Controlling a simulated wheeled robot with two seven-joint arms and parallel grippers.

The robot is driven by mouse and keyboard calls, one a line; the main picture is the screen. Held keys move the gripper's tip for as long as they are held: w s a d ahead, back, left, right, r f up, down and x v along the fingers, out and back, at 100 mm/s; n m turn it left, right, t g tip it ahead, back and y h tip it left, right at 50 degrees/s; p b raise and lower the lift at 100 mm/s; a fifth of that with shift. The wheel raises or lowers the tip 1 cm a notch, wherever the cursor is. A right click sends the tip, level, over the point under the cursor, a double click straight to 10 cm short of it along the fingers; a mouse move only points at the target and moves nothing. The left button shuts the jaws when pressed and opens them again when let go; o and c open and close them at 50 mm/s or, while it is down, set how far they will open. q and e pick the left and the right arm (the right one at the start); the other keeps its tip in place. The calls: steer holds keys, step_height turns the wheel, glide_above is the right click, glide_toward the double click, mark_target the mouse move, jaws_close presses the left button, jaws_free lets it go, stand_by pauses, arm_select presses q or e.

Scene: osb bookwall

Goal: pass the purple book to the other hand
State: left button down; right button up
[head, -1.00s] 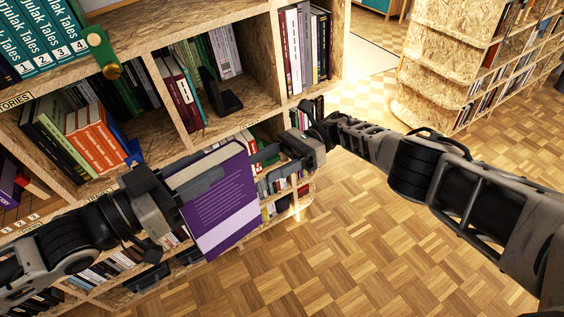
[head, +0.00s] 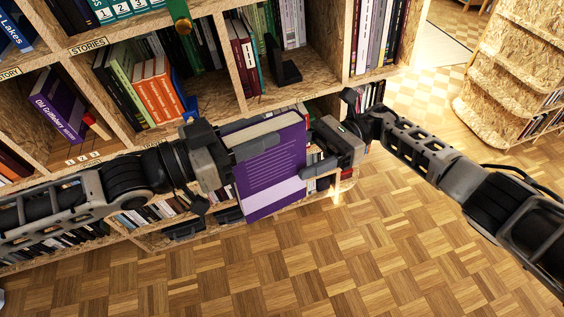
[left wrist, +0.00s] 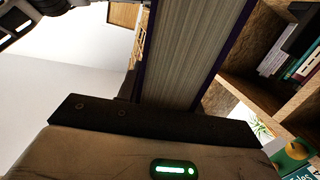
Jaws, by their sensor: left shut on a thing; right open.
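The purple book (head: 271,178) is held in the air in front of the bookwall, its cover towards me and its page block on top. My left gripper (head: 256,141) is shut on it from the left, one finger across the upper cover. The left wrist view shows the book's pages (left wrist: 185,55) close up behind the dark finger (left wrist: 150,115). My right gripper (head: 309,142) is open at the book's right edge, its fingers pointing left towards it. I cannot tell whether it touches the book.
Another purple book (head: 58,105) leans in a left compartment of the bookwall. Orange books (head: 156,92) and a black bookend (head: 283,65) stand on the shelf behind my grippers. A second shelf unit (head: 497,85) stands at the right. The parquet floor (head: 320,265) below is clear.

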mark_target(282, 165)
arm_select(q)
steer(key=shift+r, duration=0.15)
arm_select(e)
steer(key=shift+x, duration=2.15)
jaws_close()
arm_select(q)
steer(key=c, duration=0.8)
jaws_free()
steer(key=shift+c, duration=0.2)
arm_select(e)
steer(key=shift+r, duration=0.15)
